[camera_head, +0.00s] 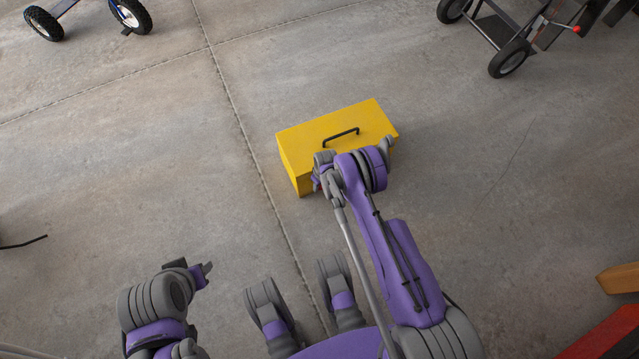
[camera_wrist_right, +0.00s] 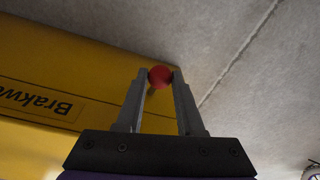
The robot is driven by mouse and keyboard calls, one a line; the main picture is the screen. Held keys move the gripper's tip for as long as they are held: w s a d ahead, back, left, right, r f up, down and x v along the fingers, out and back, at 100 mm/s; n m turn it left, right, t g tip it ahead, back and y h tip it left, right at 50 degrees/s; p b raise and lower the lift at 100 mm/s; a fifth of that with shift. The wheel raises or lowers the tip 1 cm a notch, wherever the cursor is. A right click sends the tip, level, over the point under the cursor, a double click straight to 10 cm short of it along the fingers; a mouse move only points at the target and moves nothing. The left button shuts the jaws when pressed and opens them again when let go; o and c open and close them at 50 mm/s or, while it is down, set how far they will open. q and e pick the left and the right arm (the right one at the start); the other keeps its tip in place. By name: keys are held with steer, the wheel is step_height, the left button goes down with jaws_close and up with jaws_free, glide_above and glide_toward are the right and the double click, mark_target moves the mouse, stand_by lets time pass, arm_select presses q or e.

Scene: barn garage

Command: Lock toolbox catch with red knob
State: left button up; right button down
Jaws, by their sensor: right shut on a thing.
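The yellow toolbox (camera_head: 300,150) stands on the concrete floor in the middle of the head view, with a black handle (camera_head: 341,136) on its lid. My right arm reaches over its near side and hides most of its front. In the right wrist view, the red knob (camera_wrist_right: 160,77) sits between the fingertips of my right gripper (camera_wrist_right: 160,80), which is shut on it. The toolbox's yellow face (camera_wrist_right: 85,72) with a label is to the left. The catch itself is hidden. My left gripper (camera_head: 205,273) is at the lower left, away from the toolbox; its jaw gap is unclear.
A wheeled cart (camera_head: 510,57) stands at the upper right and another wheeled thing (camera_head: 130,15) at the upper left. A red object (camera_head: 608,338) and an orange-yellow one (camera_head: 620,278) lie at the lower right. The floor around the toolbox is clear.

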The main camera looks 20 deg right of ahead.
steer(key=shift+s+f+t, duration=0.35)
steer(key=shift+f+t, duration=0.1)
steer(key=shift+t, duration=0.55)
steer(key=shift+s+f+t+b, duration=0.15)
steer(key=shift+f+t+b, duration=0.25)
steer(key=shift+t, duration=0.9)
steer(key=c, duration=0.5)
jaws_free()
steer(key=shift+c, duration=0.2)
